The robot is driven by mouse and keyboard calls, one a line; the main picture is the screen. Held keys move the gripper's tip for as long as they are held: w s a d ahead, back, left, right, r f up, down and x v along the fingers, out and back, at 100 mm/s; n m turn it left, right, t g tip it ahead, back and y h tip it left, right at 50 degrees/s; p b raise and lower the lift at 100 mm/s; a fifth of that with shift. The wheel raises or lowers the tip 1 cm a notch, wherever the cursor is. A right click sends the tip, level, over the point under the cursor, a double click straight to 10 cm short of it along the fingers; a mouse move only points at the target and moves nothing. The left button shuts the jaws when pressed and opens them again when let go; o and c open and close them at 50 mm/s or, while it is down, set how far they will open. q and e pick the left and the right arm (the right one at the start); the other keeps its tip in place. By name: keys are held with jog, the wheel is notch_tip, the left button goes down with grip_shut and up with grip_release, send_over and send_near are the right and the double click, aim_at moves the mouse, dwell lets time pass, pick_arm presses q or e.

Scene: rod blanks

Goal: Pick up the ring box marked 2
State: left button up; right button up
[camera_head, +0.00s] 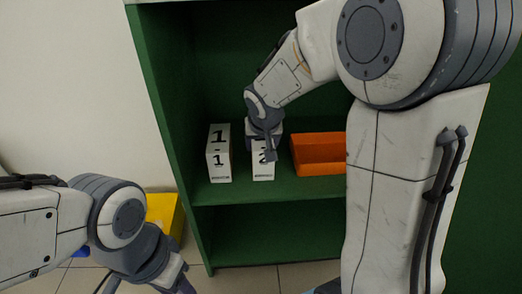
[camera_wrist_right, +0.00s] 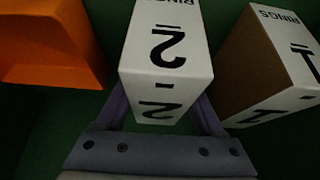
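The white ring box marked 2 (camera_head: 263,171) stands on the green shelf between the box marked 1 and the orange bin. My right gripper (camera_head: 268,146) is at its upper front and hides part of it. In the right wrist view the box marked 2 (camera_wrist_right: 165,60) lies between the two spread fingers of my right gripper (camera_wrist_right: 163,112), with a narrow gap beside its lower end. I see no clear grip on it. My left gripper (camera_head: 150,286) is low at the bottom edge, away from the shelf; its fingertips are cut off.
A white box marked 1 (camera_head: 219,160) stands left of the box marked 2; it also shows in the wrist view (camera_wrist_right: 262,65). An orange bin (camera_head: 318,160) is close on the right. The lower green shelf (camera_head: 265,240) looks empty. A yellow object (camera_head: 165,212) stands left of the shelf unit.

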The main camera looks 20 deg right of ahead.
jog(key=shift+c, duration=1.1)
jog(key=shift+r, duration=0.1)
